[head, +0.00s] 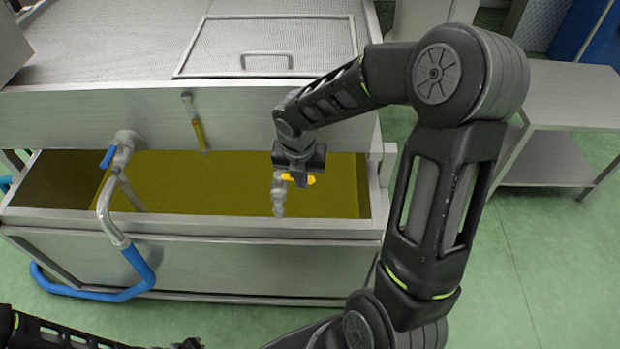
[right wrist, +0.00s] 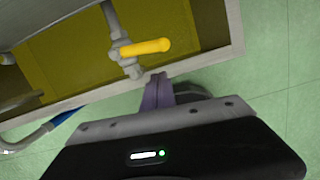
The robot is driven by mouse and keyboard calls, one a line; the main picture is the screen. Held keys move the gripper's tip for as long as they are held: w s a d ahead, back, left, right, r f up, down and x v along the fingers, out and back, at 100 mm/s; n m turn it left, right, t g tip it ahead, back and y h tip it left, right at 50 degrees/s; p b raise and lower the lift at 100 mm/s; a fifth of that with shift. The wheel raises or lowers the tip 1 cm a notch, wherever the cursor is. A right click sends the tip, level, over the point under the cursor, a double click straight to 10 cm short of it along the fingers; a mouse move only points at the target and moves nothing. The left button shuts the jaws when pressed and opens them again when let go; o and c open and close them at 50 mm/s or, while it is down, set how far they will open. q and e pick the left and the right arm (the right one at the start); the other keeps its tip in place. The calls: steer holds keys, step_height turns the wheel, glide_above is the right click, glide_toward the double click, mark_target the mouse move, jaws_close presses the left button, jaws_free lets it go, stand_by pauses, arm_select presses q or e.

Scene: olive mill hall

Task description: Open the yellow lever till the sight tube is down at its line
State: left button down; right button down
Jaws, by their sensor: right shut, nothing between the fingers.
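The yellow lever (right wrist: 147,47) sits on a grey valve pipe (right wrist: 113,20) and lies across it in the right wrist view. In the head view the lever (head: 311,180) is partly hidden by my right gripper (head: 302,184), which is at it from above. The right gripper's fingers (right wrist: 158,90) are shut and empty; in the wrist view they show beside the lever, apart from it in the picture. The sight tube (head: 197,128) on the tank front holds yellow-green oil to roughly its upper middle. I cannot make out its line.
Below the valve is an open steel trough (head: 60,222) with olive-yellow oil (head: 220,180). A curved pipe with a blue handle and blue hose (head: 140,265) stands at the left. A steel table (head: 570,95) is at the right. Green floor (head: 550,240) is clear at the right.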

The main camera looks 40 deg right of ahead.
arm_select(q)
steer(key=shift+w+f, duration=0.1)
steer(key=shift+w, duration=0.3)
arm_select(e)
step_height(320, 180, up, 8)
steer(key=shift+a+r, duration=0.2)
steer(key=shift+a, duration=0.25)
steer(key=shift+s, duration=0.15)
